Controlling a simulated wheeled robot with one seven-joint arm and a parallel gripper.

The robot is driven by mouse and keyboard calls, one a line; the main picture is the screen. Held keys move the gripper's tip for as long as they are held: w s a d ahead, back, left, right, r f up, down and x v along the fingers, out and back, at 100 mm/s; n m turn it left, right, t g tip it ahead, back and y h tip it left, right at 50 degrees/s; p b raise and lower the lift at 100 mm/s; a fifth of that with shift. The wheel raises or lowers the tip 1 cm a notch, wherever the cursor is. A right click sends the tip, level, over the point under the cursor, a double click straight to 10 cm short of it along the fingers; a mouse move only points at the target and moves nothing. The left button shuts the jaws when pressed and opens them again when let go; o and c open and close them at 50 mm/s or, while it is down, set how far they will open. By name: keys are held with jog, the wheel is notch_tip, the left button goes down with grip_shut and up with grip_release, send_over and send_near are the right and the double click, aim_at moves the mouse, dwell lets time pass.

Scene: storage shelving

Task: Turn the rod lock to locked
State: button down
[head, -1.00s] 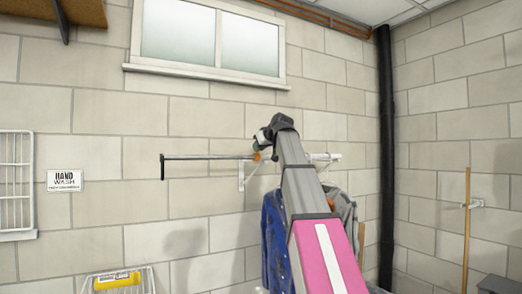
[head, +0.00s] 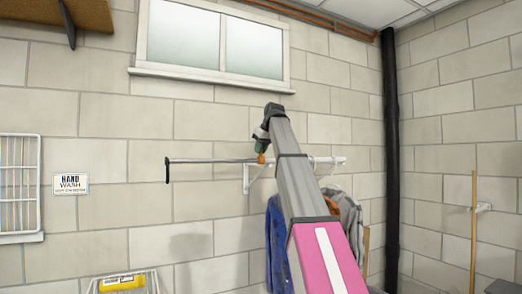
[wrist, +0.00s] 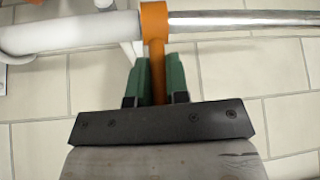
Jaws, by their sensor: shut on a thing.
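The rod lock (wrist: 154,26) is an orange collar with a short lever, set where a white tube (wrist: 75,33) meets a shiny metal rod (wrist: 235,20). In the wrist view my gripper (wrist: 158,80) has its green fingers shut on the orange lever, which points toward the palm. In the head view the metal rod (head: 212,161) runs out from the wall to a dark end at left, and the orange lock (head: 261,158) shows small beside my gripper (head: 262,148). My arm hides part of the white tube behind it.
A white bracket (head: 250,178) holds the rail on the block wall. Blue and grey clothes (head: 277,240) hang below it, partly behind my arm. A window (head: 212,42) is above, a black pipe (head: 390,150) to the right.

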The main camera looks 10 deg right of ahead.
dwell(0.3)
jog(key=c, duration=1.1)
grip_release()
jog(key=v, duration=1)
jog(key=shift+r, duration=0.3)
jog(key=shift+s+d, duration=0.15)
jog(key=shift+s, duration=0.1)
